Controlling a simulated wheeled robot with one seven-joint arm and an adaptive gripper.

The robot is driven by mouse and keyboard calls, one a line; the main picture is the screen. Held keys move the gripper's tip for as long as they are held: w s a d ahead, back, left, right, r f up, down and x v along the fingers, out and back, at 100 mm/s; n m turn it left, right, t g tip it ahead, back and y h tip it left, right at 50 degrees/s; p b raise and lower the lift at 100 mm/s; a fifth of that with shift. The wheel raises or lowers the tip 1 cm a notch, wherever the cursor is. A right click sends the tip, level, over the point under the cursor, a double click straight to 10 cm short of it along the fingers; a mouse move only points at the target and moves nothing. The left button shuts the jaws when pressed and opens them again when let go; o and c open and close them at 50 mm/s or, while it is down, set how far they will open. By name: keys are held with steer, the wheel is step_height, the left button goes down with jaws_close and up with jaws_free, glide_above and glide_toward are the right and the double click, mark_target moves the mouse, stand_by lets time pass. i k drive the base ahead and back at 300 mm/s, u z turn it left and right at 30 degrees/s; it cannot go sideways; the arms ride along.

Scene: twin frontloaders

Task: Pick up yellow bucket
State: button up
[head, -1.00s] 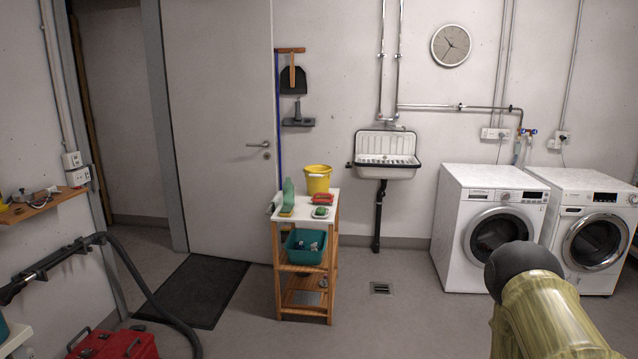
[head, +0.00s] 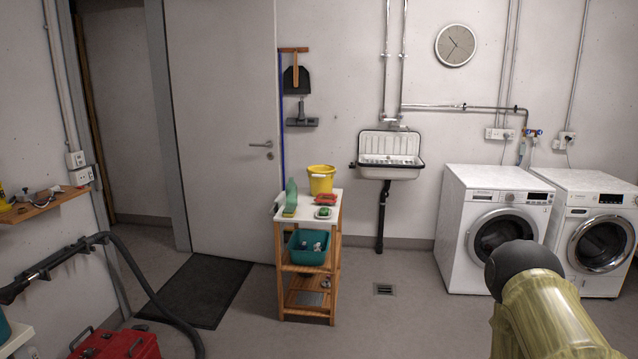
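The yellow bucket (head: 321,182) stands upright on the white top of a small wooden shelf cart (head: 336,222), at the back of that top. A green bottle (head: 291,196), a red item (head: 326,199) and a small dish with a green thing (head: 323,213) share the top with it. Part of my arm shows at the lower right, well apart from the bucket. My gripper is not in view.
A teal basin (head: 308,252) sits on the cart's middle shelf. A wall sink (head: 390,160) and two washing machines (head: 492,230) are to the right. A vacuum hose (head: 150,290) and red toolbox (head: 113,344) are at left. Floor before the cart looks clear.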

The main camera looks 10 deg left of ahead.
mark_target(318, 185)
steer(key=u, duration=0.3)
steer(key=i, duration=1.3)
steer(key=u, duration=0.5)
steer(key=i, duration=2.65)
steer(key=z, duration=0.25)
